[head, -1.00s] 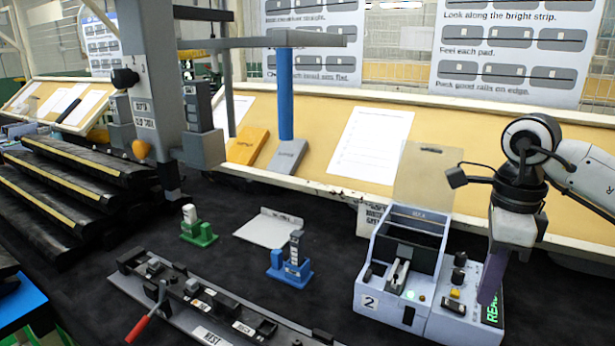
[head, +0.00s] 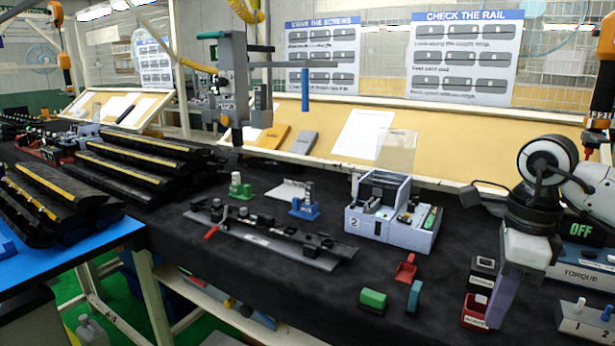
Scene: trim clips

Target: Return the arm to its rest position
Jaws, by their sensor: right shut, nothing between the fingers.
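My right gripper (head: 499,310) comes in from the right on a black and white wrist, pointing down. Its purple fingers are shut and empty. They hang in front of the black mat, beside a small red-fronted box (head: 474,313) that they partly overlap in the picture. The gripper is to the right of the pale blue tester box (head: 378,226) marked 2, apart from it. My left gripper is not in view.
A long rail fixture (head: 290,248) with a red handle lies mid-table. Green (head: 373,298), red (head: 405,268) and teal (head: 414,296) blocks lie near the front edge. A torque unit (head: 590,268) reading OFF stands at right. Black stepped racks (head: 150,170) fill the left.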

